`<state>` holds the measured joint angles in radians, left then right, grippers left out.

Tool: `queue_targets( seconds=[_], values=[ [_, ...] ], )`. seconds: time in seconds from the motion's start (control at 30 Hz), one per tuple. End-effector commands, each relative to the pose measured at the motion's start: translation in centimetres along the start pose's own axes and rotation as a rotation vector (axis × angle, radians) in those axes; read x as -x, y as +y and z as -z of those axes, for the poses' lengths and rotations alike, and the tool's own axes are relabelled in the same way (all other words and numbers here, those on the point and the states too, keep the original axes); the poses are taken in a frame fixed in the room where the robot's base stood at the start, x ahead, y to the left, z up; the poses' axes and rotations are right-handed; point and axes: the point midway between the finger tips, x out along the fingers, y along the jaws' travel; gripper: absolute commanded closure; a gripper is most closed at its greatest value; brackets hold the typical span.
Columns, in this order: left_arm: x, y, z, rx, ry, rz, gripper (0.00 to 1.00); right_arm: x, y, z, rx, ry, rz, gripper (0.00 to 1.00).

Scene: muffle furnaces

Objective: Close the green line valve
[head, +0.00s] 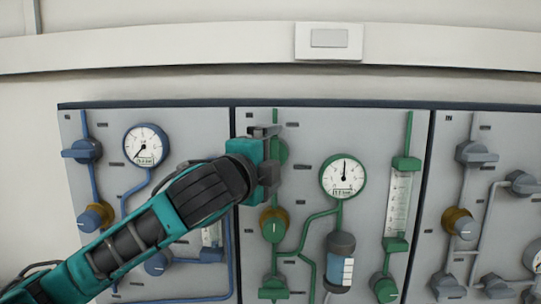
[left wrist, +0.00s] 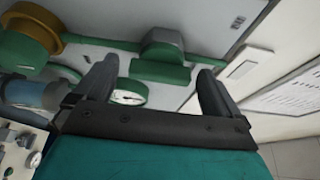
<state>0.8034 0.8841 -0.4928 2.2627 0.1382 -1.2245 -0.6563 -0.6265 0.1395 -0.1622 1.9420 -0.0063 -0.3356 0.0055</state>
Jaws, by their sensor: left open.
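The green line's upper valve (head: 282,152) is on the middle panel, mostly hidden behind my left gripper in the head view. Its green handle (left wrist: 160,73) shows in the left wrist view between my two fingers and beyond their tips. The handle appears to run along the line, upright on the panel. My left gripper (head: 268,155) is open in front of the valve. In the left wrist view its two dark fingers (left wrist: 155,80) are apart, with nothing held between them. I cannot tell whether a finger touches the handle. My right gripper is not in view.
Below the valve is a green knob with a brass collar (head: 273,224). A gauge (head: 343,176) and a flow tube (head: 398,205) are to the right. The left panel has a blue valve (head: 82,151); the right panel has a grey valve (head: 476,153).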

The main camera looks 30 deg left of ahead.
Motion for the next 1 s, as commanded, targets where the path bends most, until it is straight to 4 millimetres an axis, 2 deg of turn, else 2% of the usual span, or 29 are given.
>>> queue_targets(
  seconds=[0.27, 0.83, 1.0],
  values=[
    [-0.09, -0.03, 0.03, 0.0, 0.001, 0.001, 0.03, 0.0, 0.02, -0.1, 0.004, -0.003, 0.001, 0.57],
    [-0.07, -0.03, 0.02, 0.0, 0.001, 0.0, 0.58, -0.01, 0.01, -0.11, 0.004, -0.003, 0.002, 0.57],
    [-0.07, 0.03, 0.03, 0.008, 0.001, 0.003, 0.58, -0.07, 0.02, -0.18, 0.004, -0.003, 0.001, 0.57]
  ],
)
